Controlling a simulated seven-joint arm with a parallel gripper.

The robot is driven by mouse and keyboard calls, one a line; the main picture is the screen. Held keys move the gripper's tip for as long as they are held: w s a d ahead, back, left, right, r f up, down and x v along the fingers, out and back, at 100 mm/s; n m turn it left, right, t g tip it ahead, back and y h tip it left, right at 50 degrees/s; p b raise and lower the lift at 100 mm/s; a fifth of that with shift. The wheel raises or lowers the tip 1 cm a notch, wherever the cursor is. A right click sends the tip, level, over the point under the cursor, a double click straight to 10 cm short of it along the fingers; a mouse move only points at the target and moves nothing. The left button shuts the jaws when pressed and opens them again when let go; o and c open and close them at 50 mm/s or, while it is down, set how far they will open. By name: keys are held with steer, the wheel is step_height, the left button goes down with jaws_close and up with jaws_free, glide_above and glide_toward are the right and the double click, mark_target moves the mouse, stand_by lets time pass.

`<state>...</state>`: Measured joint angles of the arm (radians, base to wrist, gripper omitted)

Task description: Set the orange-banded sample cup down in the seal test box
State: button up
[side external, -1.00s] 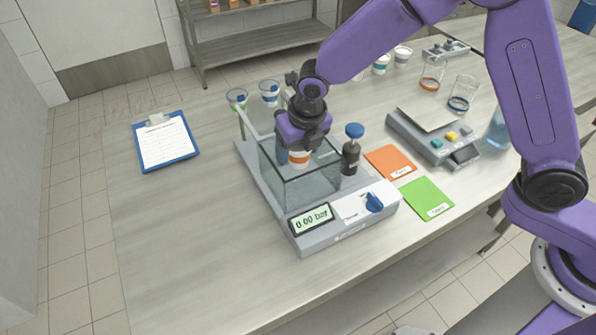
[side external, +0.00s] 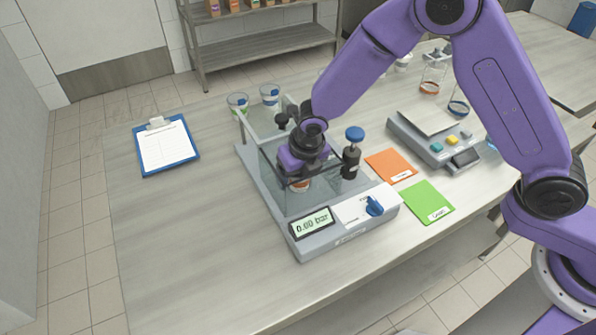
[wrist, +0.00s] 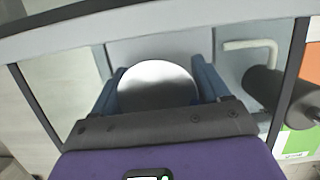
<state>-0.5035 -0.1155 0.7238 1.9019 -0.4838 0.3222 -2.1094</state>
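The orange-banded cup (side external: 301,184) is inside the seal test box (side external: 284,198), low between its clear walls. Its pale round lid (wrist: 158,84) fills the middle of the wrist view. My gripper (side external: 301,176) reaches down into the box from above. In the wrist view its two blue fingers (wrist: 157,86) stand on either side of the lid, close against it, so it is shut on the cup. The cup's base is hidden, and I cannot tell whether it touches the box floor.
The box's raised clear lid (side external: 262,108) stands at the back. A black valve with a blue knob (side external: 354,134) stands at the right wall. The display (side external: 312,222) reads 0.00 bar. Orange (side external: 390,165) and green (side external: 427,201) cards lie to the right.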

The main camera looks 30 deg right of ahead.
steer(key=shift+o, duration=0.8)
steer(key=v, duration=1.2)
steer(key=shift+r, duration=0.2)
steer(key=s+d+r+m+g, duration=0.1)
steer(key=s+d+r+m, duration=0.1)
steer(key=s+d+m, duration=0.9)
steer(key=s+d+r+m+g, duration=0.2)
steer(key=s+d+m, duration=0.9)
steer(key=s, duration=0.5)
steer(key=shift+s+d+r+m, duration=0.2)
steer(key=shift+d+m, duration=0.05)
steer(key=shift+m, duration=0.65)
